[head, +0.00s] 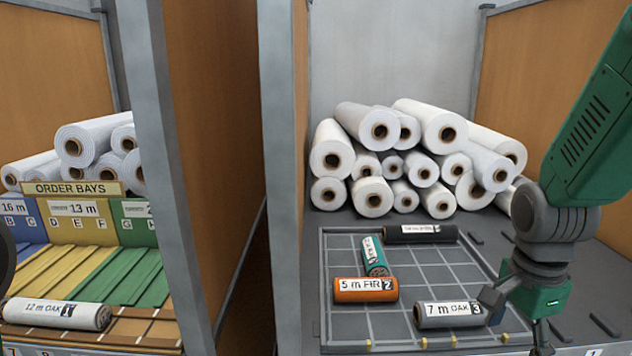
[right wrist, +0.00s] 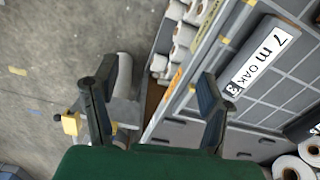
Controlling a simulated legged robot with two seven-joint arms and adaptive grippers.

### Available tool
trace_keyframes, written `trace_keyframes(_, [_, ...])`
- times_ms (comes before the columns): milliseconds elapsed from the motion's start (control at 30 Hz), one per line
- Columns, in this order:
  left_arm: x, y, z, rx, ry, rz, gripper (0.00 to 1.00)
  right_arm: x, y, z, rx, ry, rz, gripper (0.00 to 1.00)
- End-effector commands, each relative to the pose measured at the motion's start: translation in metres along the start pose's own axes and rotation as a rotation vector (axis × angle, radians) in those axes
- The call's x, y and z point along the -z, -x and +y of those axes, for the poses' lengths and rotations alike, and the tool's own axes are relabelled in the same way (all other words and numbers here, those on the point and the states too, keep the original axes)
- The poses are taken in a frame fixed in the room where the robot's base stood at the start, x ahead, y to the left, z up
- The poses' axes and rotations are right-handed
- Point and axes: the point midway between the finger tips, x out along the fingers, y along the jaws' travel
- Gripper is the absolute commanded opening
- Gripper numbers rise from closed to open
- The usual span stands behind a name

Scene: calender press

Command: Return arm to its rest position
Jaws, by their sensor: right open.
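My right arm (head: 592,120) comes down from the upper right in the head view. Its gripper (head: 512,322) is beside the right end of the grey roll labelled 7 m OAK 3 (head: 450,315). One finger overlaps that end in the picture; I cannot tell whether they touch. In the right wrist view the gripper (right wrist: 158,76) has its fingers spread wide with nothing between them. The 7 m OAK roll (right wrist: 268,62) lies beyond the right finger there. My left gripper cannot be made out.
A gridded tray (head: 440,274) also holds an orange 5 m FIR roll (head: 366,290), a teal roll (head: 375,256) and a black roll (head: 420,233). White rolls (head: 425,170) are stacked behind. A 12 m OAK roll (head: 57,313) lies by the order bays (head: 78,188), beyond a partition (head: 275,180).

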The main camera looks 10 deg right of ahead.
Motion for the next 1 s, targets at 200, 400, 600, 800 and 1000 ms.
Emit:
trace_keyframes(200, [0.000,-0.009,0.000,0.000,0.000,0.002,0.40,-0.005,-0.051,0.004,-0.007,0.203,0.040,0.67])
trace_keyframes(400, [-0.001,-0.018,0.000,0.000,0.000,0.001,0.40,-0.014,-0.114,0.015,-0.014,0.486,0.075,0.67])
trace_keyframes(600, [-0.001,-0.033,0.000,0.000,0.000,0.001,0.40,-0.035,-0.211,0.050,-0.025,0.945,0.085,0.67])
trace_keyframes(800, [-0.002,-0.048,0.000,0.000,0.000,0.001,0.40,-0.068,-0.296,0.111,0.012,1.440,0.048,0.67])
trace_keyframes(1000, [-0.003,-0.054,0.000,0.000,0.000,0.001,0.40,-0.088,-0.327,0.147,0.061,1.686,0.022,0.67])
